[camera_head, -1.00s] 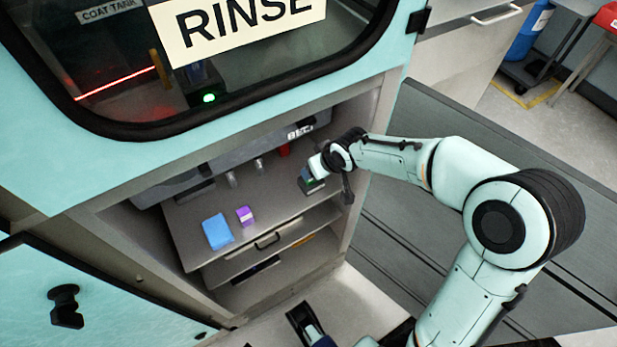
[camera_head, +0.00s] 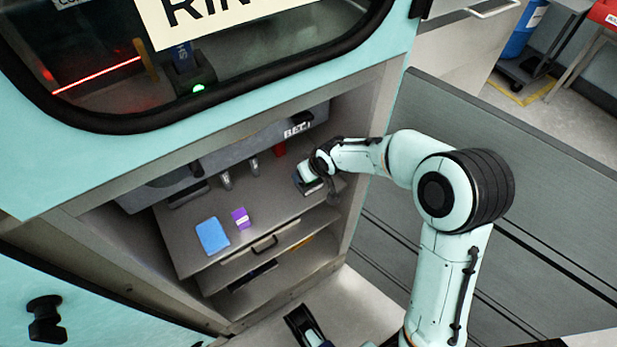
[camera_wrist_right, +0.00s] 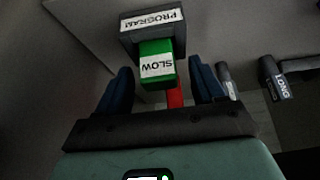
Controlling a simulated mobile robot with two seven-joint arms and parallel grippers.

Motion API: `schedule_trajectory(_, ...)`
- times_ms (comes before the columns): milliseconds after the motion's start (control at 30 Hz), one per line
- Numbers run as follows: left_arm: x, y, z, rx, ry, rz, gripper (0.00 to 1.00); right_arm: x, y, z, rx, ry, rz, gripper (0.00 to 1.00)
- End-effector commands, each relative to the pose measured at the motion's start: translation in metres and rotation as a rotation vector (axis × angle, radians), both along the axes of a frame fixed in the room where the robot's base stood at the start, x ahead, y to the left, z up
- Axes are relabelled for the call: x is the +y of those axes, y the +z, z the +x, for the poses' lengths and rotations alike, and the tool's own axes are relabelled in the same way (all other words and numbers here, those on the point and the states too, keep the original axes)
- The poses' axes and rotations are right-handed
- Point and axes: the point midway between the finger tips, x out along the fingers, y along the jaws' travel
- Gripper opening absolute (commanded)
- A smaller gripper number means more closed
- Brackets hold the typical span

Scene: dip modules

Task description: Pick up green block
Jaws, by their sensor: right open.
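The green block (camera_wrist_right: 157,62), with a white label reading SLOW, sits in a dark holder (camera_wrist_right: 153,28) labelled PROGRAM in the right wrist view. My right gripper (camera_wrist_right: 161,72) is open, its two blue fingers to either side of the block's line, with gaps showing on both sides. The block looks to be ahead of or just between the fingertips; depth is hard to tell. In the head view my right gripper (camera_head: 308,178) is over the right end of the shelf and mostly hides the block.
A blue block (camera_head: 212,236) and a purple block (camera_head: 240,218) lie on the grey shelf (camera_head: 190,250) to the left. A red piece (camera_head: 279,149) stands behind my gripper. The cabinet's side wall is close on the right. A LONG-labelled piece (camera_wrist_right: 272,78) shows at right.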

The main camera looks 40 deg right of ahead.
Motion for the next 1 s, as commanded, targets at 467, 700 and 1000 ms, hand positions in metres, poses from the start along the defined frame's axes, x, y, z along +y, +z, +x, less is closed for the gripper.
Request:
schedule_trajectory(467, 0.000, 0.000, 0.000, -0.001, 0.000, 0.000, 0.43, 0.000, 0.001, 0.000, -0.001, 0.000, 0.000, 0.11)
schedule_trajectory(700, -0.002, 0.009, 0.008, -0.028, -0.001, 0.001, 0.43, 0.000, 0.014, 0.000, -0.004, -0.001, 0.000, 0.11)
schedule_trajectory(1000, -0.009, 0.023, 0.005, -0.026, -0.014, -0.012, 0.43, 0.002, 0.038, -0.025, 0.000, -0.001, 0.000, 0.11)
